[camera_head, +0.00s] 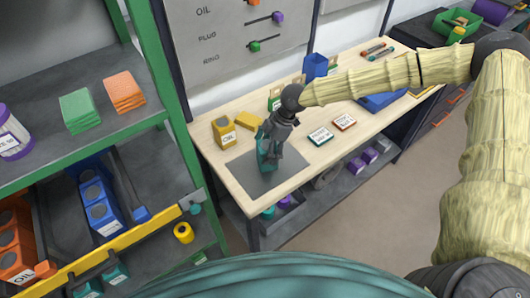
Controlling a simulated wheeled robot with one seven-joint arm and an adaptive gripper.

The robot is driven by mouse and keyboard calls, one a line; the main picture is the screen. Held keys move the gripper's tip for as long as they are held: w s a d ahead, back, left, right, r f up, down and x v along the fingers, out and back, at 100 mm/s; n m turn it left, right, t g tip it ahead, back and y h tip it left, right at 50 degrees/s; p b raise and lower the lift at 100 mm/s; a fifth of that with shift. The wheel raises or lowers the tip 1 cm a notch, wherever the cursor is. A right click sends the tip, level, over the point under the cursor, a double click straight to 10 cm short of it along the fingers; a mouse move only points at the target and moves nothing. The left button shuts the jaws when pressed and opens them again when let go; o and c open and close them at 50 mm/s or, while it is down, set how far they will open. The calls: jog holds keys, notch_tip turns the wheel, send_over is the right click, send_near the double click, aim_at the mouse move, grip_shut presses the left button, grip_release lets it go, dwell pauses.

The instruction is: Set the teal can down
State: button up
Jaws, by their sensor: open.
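The teal can (262,152) is at the grey mat (284,182) on the wooden workbench. It is mostly hidden behind my gripper, and only a teal strip shows at the gripper's left side. My gripper (269,160) points down over the mat, with its fingers at the can and the jaws open. The picture is too small to tell whether the fingers touch the can. The can looks roughly upright, and its base seems to be at the mat.
A yellow can (223,131) and a yellow block (248,121) stand behind the mat. Labelled cards (320,136) lie to the right. A green-framed shelf (168,110) rises close on the left. The mat's front part is bare.

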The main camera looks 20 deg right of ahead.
jog(key=b+v, duration=0.2)
jog(key=v, duration=0.8)
jog(key=shift+b, duration=0.4)
jog(key=shift+d, duration=0.1)
dwell(1.5)
